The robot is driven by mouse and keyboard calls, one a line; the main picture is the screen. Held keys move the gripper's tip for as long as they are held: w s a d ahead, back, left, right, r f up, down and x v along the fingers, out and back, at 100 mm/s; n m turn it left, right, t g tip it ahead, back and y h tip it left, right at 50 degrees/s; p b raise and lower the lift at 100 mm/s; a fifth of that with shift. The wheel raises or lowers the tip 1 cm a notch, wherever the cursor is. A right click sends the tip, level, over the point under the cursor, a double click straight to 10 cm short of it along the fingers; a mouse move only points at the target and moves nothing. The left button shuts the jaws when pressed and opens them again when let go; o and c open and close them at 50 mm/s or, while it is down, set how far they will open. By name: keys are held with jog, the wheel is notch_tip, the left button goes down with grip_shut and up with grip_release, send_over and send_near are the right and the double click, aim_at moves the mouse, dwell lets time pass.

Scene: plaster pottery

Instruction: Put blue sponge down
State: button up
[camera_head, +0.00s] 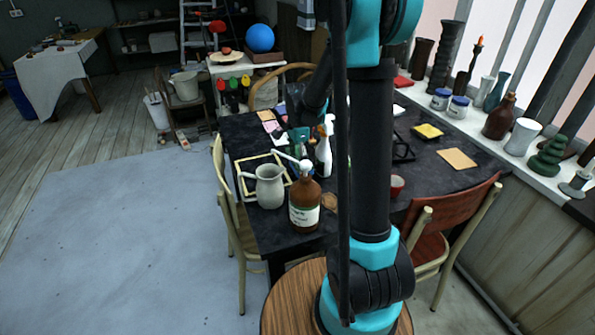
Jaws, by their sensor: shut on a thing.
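My arm reaches over the dark table (445,178) from behind the upright part of my own body. My gripper (299,142) is small in this view, low over the table's far left part, behind the white spray bottle (323,152) and left of my arm's upright. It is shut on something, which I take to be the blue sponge. The sponge is too small and too hidden to make out clearly, and I cannot tell whether it touches the table.
A grey-white jug (269,187) and a brown pump bottle (305,206) stand at the table's near left. A pale frame (243,184) lies by the jug. A yellow item (428,131) and a tan sheet (457,158) lie at right. Chairs flank the table.

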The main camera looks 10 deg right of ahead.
jog(key=shift+f, duration=2)
jog(key=shift+f, duration=0.15)
jog(key=o, duration=1.2)
notch_tip(320, 180, up, 12)
jog(key=shift+r, duration=0.2)
